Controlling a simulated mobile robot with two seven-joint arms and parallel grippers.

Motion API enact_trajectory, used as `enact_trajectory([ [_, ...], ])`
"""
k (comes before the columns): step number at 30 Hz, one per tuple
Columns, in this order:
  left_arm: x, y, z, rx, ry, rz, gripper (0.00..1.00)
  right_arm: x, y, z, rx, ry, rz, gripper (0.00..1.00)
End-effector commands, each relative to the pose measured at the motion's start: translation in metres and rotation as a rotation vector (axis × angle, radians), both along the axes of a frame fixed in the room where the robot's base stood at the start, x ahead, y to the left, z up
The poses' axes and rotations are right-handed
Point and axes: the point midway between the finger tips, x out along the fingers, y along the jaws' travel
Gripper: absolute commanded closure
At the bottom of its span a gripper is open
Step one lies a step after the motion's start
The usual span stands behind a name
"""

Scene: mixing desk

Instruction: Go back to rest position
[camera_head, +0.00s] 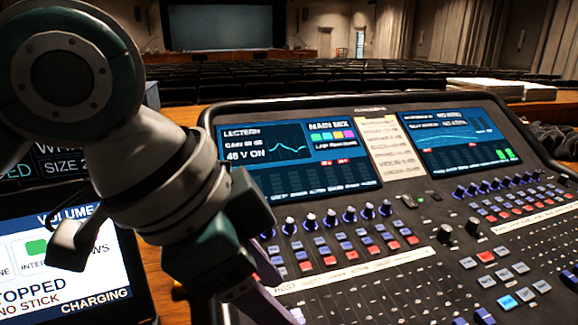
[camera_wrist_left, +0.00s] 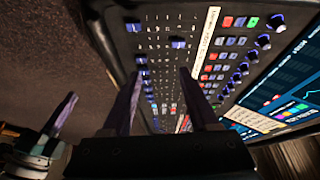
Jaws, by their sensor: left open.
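My left gripper (camera_head: 262,283) hangs over the left part of the mixing desk (camera_head: 350,112) in the head view, its fingers pointing down and to the right. In the left wrist view the two fingers of my left gripper (camera_wrist_left: 161,80) stand apart with nothing between them. They are in front of the desk's faders and buttons (camera_wrist_left: 160,45); whether they touch the desk I cannot tell. Another purple finger-like part and grey links show at the lower left of the wrist view, perhaps my right gripper, but its jaws are not clear.
A tablet (camera_head: 128,240) with a volume panel stands left of the desk, partly behind my left arm. The desk's left screen (camera_head: 290,165) and right screen (camera_head: 455,138) are lit. Papers (camera_head: 487,88) lie at the back right. Rows of seats and a stage are beyond.

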Motion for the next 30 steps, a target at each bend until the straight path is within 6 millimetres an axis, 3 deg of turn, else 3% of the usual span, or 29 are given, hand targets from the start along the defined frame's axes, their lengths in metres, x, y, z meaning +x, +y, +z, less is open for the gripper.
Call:
enact_trajectory([
  [1, -0.016, -0.007, 0.004, -0.039, 0.018, 0.025, 0.4, 0.0, 0.0, 0.012, 0.0, 0.0, 0.0, 1.0],
  [4, -0.036, -0.01, 0.008, -0.104, 0.033, 0.132, 0.4, 0.0, 0.0, 0.025, -0.001, -0.001, 0.001, 1.0],
  [8, -0.06, 0.008, 0.01, -0.151, 0.062, 0.332, 0.4, 0.0, 0.0, 0.041, -0.001, -0.001, 0.001, 1.0],
  [15, -0.104, 0.076, 0.005, -0.102, 0.113, 0.712, 0.4, 0.0, -0.001, 0.061, -0.002, -0.001, 0.001, 1.0],
  [24, -0.172, 0.164, 0.008, 0.08, 0.149, 1.065, 0.4, 0.0, -0.001, 0.079, -0.004, -0.001, 0.003, 1.0],
  [30, -0.168, 0.162, 0.066, 0.074, 0.143, 1.057, 0.4, 0.0, -0.001, 0.136, -0.004, -0.001, 0.003, 1.0],
])
